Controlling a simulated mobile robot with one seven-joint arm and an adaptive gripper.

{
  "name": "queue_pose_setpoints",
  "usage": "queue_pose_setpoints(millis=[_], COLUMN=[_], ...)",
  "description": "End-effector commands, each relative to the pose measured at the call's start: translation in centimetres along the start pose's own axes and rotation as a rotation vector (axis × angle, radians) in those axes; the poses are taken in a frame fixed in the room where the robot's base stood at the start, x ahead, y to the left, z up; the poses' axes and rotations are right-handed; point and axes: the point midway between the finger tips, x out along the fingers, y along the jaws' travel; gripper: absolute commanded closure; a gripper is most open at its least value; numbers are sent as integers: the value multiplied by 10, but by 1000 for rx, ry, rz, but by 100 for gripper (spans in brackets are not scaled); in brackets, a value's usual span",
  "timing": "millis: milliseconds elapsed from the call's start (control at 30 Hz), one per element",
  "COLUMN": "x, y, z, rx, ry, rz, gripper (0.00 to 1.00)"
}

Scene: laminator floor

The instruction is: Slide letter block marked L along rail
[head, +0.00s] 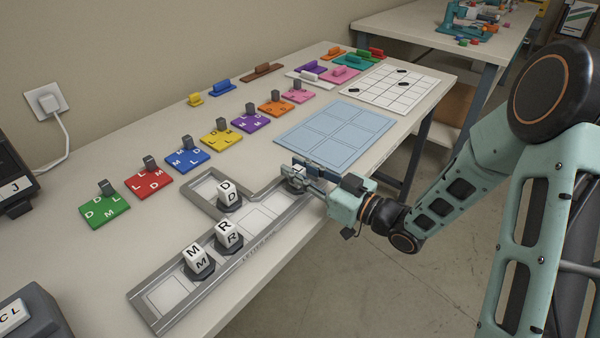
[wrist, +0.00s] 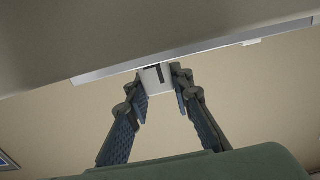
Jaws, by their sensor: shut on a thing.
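The grey rail (head: 167,297) runs along the front edge of the table. At its right end my gripper (head: 303,178) is shut on a white letter block (head: 296,171), mostly hidden by the fingers. In the wrist view the block (wrist: 157,77) sits between the two fingertips (wrist: 160,82), with a dark angular mark that looks like part of an L. White blocks marked M (head: 197,259) and R (head: 228,234) stand on dark bases in the rail to the left. A block marked D (head: 229,193) stands in the side branch of the rail.
Behind the rail are coloured letter plates with grey grips, such as green (head: 104,206) and red (head: 148,180). A light blue grid board (head: 335,135) lies right of the rail. Open rail slots lie between the R block and my gripper.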

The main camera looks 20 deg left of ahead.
Motion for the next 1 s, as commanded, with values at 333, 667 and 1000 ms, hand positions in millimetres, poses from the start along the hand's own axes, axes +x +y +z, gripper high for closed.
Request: queue_pose_setpoints(millis=[333, 667, 1000], x=[4, 4, 2], y=[1, 1, 1], z=[0, 0, 0], rx=[0, 0, 0], ry=[1, 1, 0], rz=[0, 0, 1], gripper=[100, 62, 59])
